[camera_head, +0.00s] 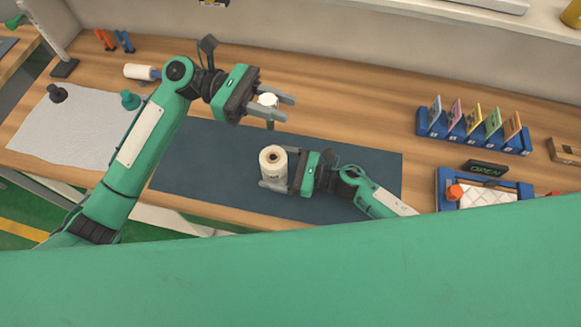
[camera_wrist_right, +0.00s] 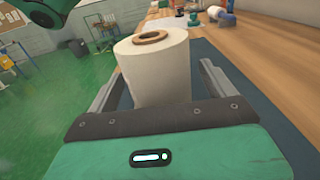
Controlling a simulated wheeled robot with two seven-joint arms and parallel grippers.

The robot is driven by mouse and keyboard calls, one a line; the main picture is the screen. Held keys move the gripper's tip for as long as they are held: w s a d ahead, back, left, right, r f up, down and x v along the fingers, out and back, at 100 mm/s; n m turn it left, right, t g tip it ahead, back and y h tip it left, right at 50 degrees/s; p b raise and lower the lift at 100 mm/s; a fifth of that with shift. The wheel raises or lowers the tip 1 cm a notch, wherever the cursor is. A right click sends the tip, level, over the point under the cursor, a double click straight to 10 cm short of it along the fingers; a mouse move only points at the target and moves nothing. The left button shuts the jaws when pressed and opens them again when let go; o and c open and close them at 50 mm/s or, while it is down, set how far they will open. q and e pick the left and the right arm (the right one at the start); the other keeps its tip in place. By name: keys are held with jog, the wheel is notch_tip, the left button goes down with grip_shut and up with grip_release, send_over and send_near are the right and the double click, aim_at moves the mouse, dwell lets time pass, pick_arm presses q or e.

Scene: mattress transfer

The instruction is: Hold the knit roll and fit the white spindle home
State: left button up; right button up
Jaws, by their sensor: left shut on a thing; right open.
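The knit roll (camera_head: 272,161) is a cream-white cylinder standing upright on the dark blue mat, with a brown ring and a hole at its top. My right gripper (camera_head: 279,169) is around it, one finger on each side. The right wrist view shows the roll (camera_wrist_right: 158,75) between the open fingers, with gaps beside it. My left gripper (camera_head: 286,107) is shut on the white spindle (camera_head: 267,99), held above and behind the roll. The spindle's white top shows; its lower part is partly hidden by the fingers, and it is apart from the roll.
The dark mat (camera_head: 340,165) has bare room to the right. A blue rack of coloured cards (camera_head: 470,130), an OPEN sign (camera_head: 484,168) and a blue tray (camera_head: 442,190) stand at the right.

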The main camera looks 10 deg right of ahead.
jog(key=shift+w+a, duration=0.1)
jog(key=shift+a, duration=0.2)
jog(key=c, duration=1.3)
jog(key=o, duration=1.2)
jog(key=shift+c, duration=0.3)
jog(key=c, duration=0.8)
jog(key=shift+c, duration=0.2)
